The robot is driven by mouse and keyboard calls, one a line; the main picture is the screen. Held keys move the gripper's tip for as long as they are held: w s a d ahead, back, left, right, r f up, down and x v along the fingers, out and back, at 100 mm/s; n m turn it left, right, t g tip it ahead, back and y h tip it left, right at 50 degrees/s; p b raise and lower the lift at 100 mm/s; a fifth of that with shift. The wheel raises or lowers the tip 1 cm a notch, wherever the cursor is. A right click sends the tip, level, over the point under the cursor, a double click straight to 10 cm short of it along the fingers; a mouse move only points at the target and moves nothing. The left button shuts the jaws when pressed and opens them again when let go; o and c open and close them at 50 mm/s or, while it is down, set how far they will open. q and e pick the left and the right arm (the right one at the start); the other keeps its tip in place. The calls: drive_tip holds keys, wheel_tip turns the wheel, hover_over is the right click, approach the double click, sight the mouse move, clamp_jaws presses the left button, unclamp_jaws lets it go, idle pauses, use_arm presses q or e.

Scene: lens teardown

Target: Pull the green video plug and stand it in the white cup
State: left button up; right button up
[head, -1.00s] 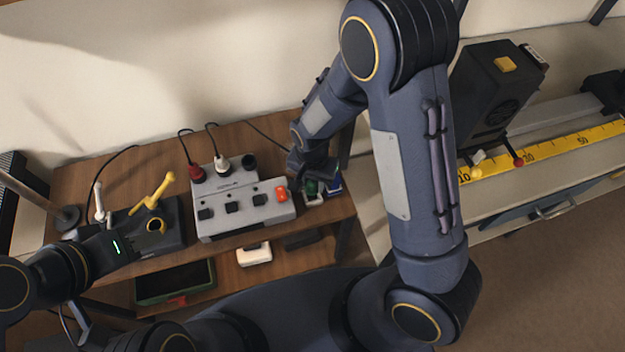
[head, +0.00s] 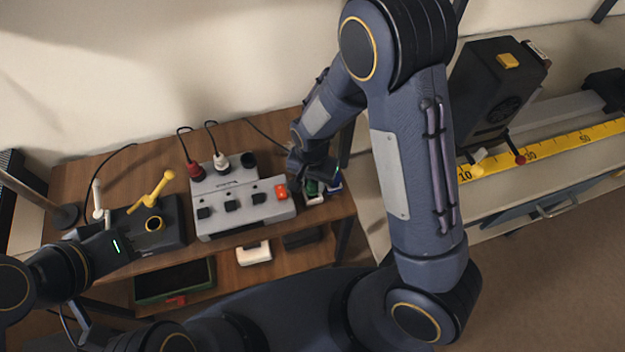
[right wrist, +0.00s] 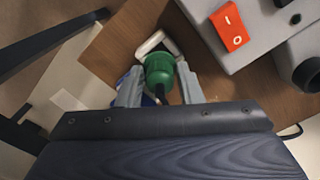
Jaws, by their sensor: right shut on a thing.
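The green plug (right wrist: 158,70) is between the two fingers of my right gripper (right wrist: 160,88) in the right wrist view, and the gripper is shut on it. The white cup (right wrist: 152,42) shows as a pale rim just beyond the plug; whether the plug is inside it or above it I cannot tell. In the head view my right gripper (head: 314,180) partly covers the green plug (head: 311,188) and the white cup (head: 316,199), right of the grey box. My left gripper (head: 105,250) is at the lower left, its fingers not clear.
The grey switch box (head: 240,212) with a red switch (head: 281,191) stands close left of the cup. Red (head: 194,172) and white (head: 221,162) plugs sit in its back part. A blue thing (head: 333,186) is beside the cup, near the table's right edge.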

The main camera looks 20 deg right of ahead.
drive_tip(key=shift+f+b, duration=0.85)
drive_tip(key=shift+f, duration=0.25)
idle(0.3)
drive_tip(key=o, duration=1.2)
drive_tip(key=shift+c, duration=0.2)
wheel_tip(320, 180, up, 8)
drive_tip(key=shift+r+p, duration=0.1)
drive_tip(key=shift+p, duration=0.45)
drive_tip(key=s+d+r+n+t+y+p, duration=0.2)
drive_tip(key=s+d+r, duration=0.2)
drive_tip(key=s+r, duration=0.4)
drive_tip(key=s+d+r+n+t+y+p, duration=0.1)
drive_tip(key=s+d+r, duration=0.4)
drive_tip(key=r, duration=0.8)
drive_tip(key=s+n+t+p, duration=0.1)
drive_tip(key=s+n+t, duration=0.1)
drive_tip(key=s, duration=0.1)
drive_tip(key=shift+s+t+y+p, duration=0.2)
drive_tip(key=shift+t+y+p, duration=0.1)
drive_tip(key=shift+y, duration=0.1)
